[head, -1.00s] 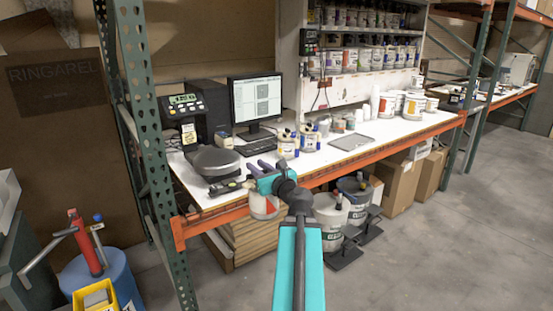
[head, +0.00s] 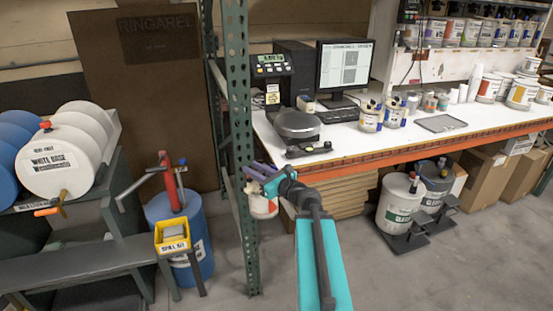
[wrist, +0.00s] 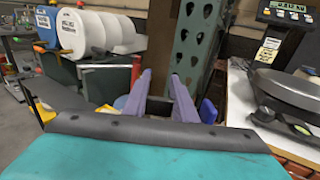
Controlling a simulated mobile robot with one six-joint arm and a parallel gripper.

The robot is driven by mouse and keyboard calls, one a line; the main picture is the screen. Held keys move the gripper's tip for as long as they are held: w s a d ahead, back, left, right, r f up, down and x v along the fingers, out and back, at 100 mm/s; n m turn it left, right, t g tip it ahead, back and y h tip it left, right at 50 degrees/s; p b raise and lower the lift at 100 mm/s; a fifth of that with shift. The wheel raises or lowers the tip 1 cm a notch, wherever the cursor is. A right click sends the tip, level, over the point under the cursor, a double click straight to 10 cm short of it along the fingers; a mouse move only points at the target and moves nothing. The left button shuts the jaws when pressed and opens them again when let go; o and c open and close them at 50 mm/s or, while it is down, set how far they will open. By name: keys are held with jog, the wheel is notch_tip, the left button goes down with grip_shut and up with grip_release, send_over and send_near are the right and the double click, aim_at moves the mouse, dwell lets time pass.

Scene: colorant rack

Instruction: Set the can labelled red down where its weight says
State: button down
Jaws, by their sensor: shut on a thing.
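My gripper (head: 253,177), with purple fingers, is shut on a small white can (head: 262,207) in the head view. The can hangs below the gripper, off the floor, in front of the green rack post. A reddish patch shows on it, but I cannot read its label. In the wrist view the fingers (wrist: 160,88) point toward the post, and I cannot make out the can there. A scale with a dark round plate (head: 297,125) stands on the white bench to the right.
The green post (head: 238,120) stands close to my gripper. Left are a blue drum (head: 195,225), a yellow spill kit bin (head: 173,237) and a white base drum (head: 62,162) on a stand. More cans (head: 369,116) and a monitor (head: 343,68) stand on the bench.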

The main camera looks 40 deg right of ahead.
jog(key=s+a+f+n+g+y, duration=0.1)
jog(key=a+f+n+g+y, duration=0.1)
jog(key=a, duration=0.7)
jog(key=a+f+n+g+y, duration=0.2)
jog(key=a+n+y, duration=0.2)
jog(key=a, duration=0.6)
jog(key=s+a+f+n+g+y, duration=0.1)
jog(key=a+y, duration=0.4)
jog(key=a, duration=0.5)
jog(key=shift+s+f+n+g+y, duration=0.3)
jog(key=shift+f+n+g+y, duration=0.15)
jog(key=shift+n+g, duration=0.5)
jog(key=shift+a, duration=0.25)
